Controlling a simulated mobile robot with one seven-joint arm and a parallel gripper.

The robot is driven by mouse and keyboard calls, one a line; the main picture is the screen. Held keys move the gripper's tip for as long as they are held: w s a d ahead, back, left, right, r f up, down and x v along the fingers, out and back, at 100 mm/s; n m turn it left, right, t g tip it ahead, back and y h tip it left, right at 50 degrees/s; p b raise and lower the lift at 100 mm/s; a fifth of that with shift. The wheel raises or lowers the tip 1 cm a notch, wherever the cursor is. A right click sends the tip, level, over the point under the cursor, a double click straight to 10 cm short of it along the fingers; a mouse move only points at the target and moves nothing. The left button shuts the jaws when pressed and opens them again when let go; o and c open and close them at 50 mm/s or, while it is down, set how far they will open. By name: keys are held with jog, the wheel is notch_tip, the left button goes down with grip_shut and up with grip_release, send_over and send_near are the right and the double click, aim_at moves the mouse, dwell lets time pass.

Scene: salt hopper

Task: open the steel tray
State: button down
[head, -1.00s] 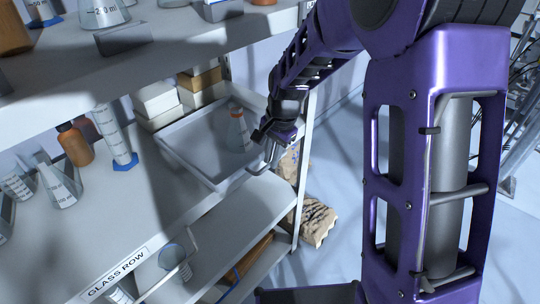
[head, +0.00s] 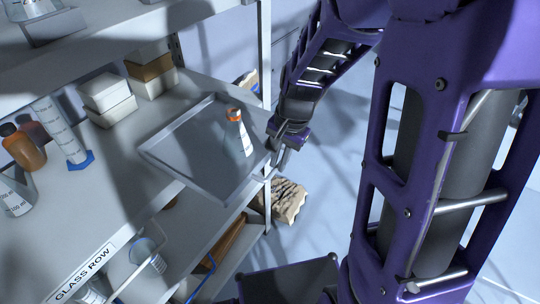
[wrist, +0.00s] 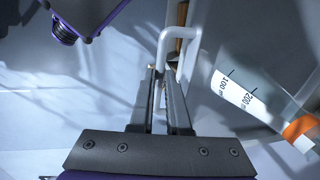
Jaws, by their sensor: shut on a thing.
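The steel tray (head: 195,145) is a shallow grey tray on the upper of the two visible lower shelves, its front part jutting past the shelf's front edge. A clear flask with an orange collar (head: 238,135) stands in it. My gripper (head: 281,146) is at the tray's front right side. In the wrist view the fingers (wrist: 164,75) are closed around a pale bent handle (wrist: 180,33). The flask's marked side and orange collar (wrist: 299,128) show at right there. The exact finger contact is partly hidden.
White and brown boxes (head: 107,97) stand behind the tray. A brown bottle (head: 22,146) and a graduated cylinder (head: 62,132) stand left of it. A shelf post (head: 265,50) rises close to my arm. A tan sack (head: 289,200) lies on the floor below.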

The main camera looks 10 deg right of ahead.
dwell(0.3)
jog(key=c, duration=0.9)
grip_release()
